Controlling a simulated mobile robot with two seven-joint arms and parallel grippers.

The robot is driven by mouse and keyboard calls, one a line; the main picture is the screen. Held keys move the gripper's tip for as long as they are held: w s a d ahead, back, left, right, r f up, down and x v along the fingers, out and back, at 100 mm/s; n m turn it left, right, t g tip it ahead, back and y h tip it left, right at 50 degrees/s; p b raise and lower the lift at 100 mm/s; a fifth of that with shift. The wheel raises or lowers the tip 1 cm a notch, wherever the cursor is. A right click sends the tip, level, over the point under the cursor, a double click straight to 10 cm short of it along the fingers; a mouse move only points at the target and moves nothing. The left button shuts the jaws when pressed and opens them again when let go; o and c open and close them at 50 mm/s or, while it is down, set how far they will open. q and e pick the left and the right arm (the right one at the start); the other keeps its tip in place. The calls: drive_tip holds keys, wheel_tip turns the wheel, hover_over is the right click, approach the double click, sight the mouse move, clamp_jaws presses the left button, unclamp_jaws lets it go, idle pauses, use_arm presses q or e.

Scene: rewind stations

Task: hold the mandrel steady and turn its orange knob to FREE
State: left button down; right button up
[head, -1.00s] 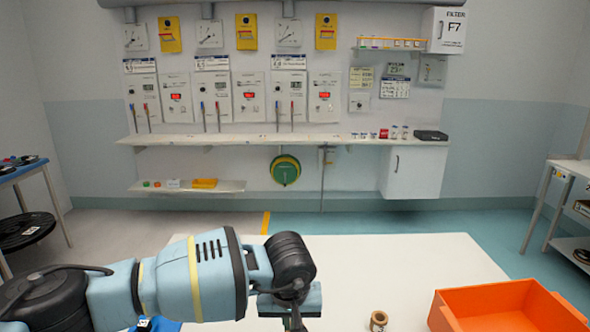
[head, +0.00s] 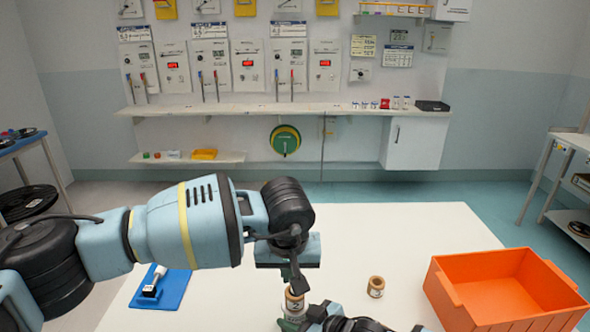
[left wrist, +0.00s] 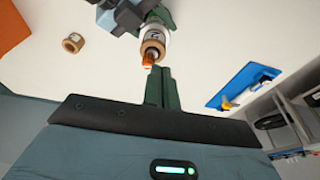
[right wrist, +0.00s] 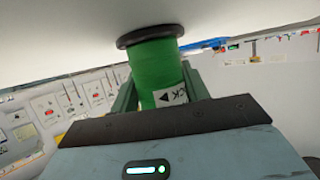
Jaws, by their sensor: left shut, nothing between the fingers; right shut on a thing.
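The mandrel shows in the right wrist view as a green cylinder (right wrist: 158,66) with a black flange and a white label reading "CK" beside an arrow. In the head view its tan and white end (head: 295,303) shows at the bottom. My right gripper (right wrist: 160,88) is shut around the cylinder. The orange knob (left wrist: 147,61) shows at the mandrel's end in the left wrist view. My left gripper (left wrist: 160,72) is shut and empty, its tips right by the knob; I cannot tell whether they touch. The knob's setting is not readable.
An orange bin (head: 505,290) stands on the right of the white table (head: 420,240). A small tan roll (head: 376,287) stands between it and the mandrel. A blue tray (head: 172,292) with a white and black item lies at the left. The table's back middle is clear.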

use_arm(q)
drive_tip(key=shift+w+v, duration=0.25)
drive_tip(key=shift+v, duration=0.75)
drive_tip(key=shift+r, duration=0.1)
drive_tip(key=shift+s+d+f, duration=0.1)
drive_tip(key=shift+d+f, duration=0.3)
drive_tip(key=shift+f, duration=0.6)
drive_tip(key=shift+d+f, duration=0.4)
drive_tip(key=shift+f, duration=0.6)
drive_tip(key=shift+s+d+f, duration=0.1)
drive_tip(key=shift+d+f, duration=0.3)
drive_tip(key=shift+f, duration=0.6)
drive_tip(key=shift+w+a, duration=0.3)
drive_tip(key=shift+w, duration=0.25)
drive_tip(key=shift+a, duration=0.8)
drive_tip(key=shift+s, duration=0.1)
drive_tip(key=shift+s+a, duration=0.15)
drive_tip(key=shift+s, duration=0.2)
